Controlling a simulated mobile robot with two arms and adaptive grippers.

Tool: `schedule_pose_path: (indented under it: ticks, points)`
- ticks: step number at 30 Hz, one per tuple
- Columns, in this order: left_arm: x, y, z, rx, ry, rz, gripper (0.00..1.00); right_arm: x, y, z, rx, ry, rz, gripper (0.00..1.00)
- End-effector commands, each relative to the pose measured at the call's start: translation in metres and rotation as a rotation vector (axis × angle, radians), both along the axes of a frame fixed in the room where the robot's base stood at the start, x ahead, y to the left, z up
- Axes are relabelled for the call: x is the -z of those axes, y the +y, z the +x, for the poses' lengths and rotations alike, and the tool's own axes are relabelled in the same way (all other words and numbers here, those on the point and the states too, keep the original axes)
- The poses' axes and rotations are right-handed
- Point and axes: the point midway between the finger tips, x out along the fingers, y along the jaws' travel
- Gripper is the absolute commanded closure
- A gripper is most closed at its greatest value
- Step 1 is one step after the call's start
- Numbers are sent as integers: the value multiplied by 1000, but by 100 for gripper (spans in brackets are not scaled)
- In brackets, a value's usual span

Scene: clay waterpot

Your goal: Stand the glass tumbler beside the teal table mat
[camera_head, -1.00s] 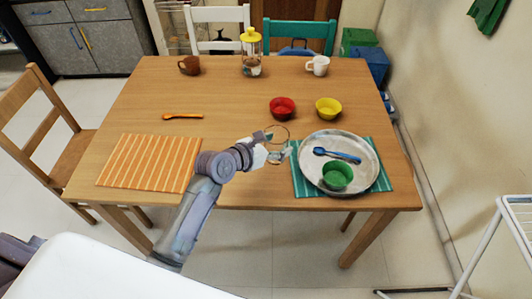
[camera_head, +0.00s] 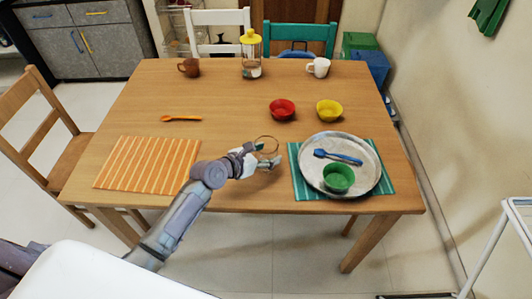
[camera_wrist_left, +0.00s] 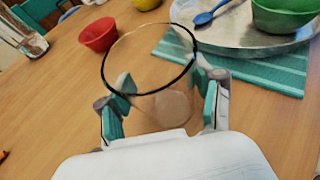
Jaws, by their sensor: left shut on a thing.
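The clear glass tumbler (camera_head: 266,146) is beside the left edge of the teal table mat (camera_head: 297,180), near the table's front edge. My left gripper (camera_head: 262,160) is shut on the tumbler. The left wrist view also shows the tumbler (camera_wrist_left: 150,62), with its dark rim facing the camera, between the fingers (camera_wrist_left: 163,105). The teal mat (camera_wrist_left: 265,68) lies right of it there. I cannot tell whether the tumbler's base touches the table. My right gripper is not in view.
On the mat is a metal tray (camera_head: 366,184) with a blue spoon (camera_head: 338,156) and green bowl (camera_head: 338,178). Red (camera_head: 282,109) and yellow (camera_head: 329,110) bowls stand behind. An orange striped mat (camera_head: 148,164) lies left. The table between the two mats is largely clear.

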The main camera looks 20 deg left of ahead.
Motion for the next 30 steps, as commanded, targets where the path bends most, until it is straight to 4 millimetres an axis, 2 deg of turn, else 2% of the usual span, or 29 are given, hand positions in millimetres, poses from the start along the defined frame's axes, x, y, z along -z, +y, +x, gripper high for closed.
schedule_pose_path:
  ticks: [1,5,6,17,23,30]
  points:
    - [2,0,0,0,1,0,32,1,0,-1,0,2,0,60]
    - [1,0,0,0,1,0,11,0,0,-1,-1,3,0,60]
    - [1,0,0,0,1,0,9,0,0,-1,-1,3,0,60]
    - [-3,0,0,0,0,1,9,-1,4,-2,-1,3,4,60]
    - [-14,14,-25,0,1,0,9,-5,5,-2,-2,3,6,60]
    - [-33,37,-68,0,3,1,9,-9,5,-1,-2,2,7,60]
